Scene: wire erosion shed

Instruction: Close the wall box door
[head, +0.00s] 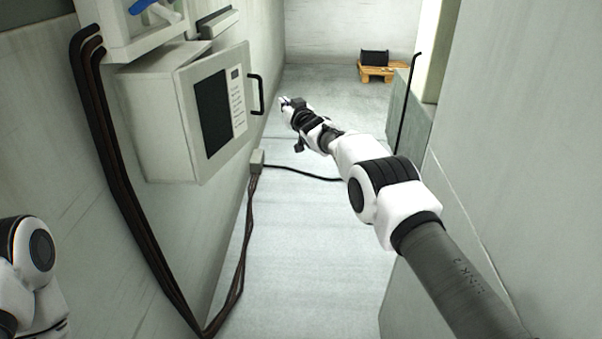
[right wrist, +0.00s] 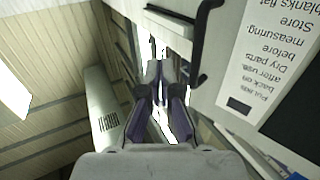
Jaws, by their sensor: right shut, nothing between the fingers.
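The wall box (head: 150,125) is a pale grey cabinet on the left wall in the head view. Its door (head: 240,65) carries a dark panel, a printed label and a black bar handle (head: 257,94) at its right edge. I cannot tell how far the door stands ajar. My right gripper (head: 284,102) is just right of the handle, apart from it in the picture. In the right wrist view its fingers (right wrist: 160,85) are shut and empty, with the handle (right wrist: 203,50) beside them and the label (right wrist: 262,50) further right. My left gripper is out of view.
A shelf (head: 135,40) with a blue item sits above the box. Dark cables (head: 105,130) run down the wall to the floor, near a small grey junction box (head: 257,161). A wooden pallet (head: 385,73) stands far back. A tall wall panel (head: 520,150) limits the right side.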

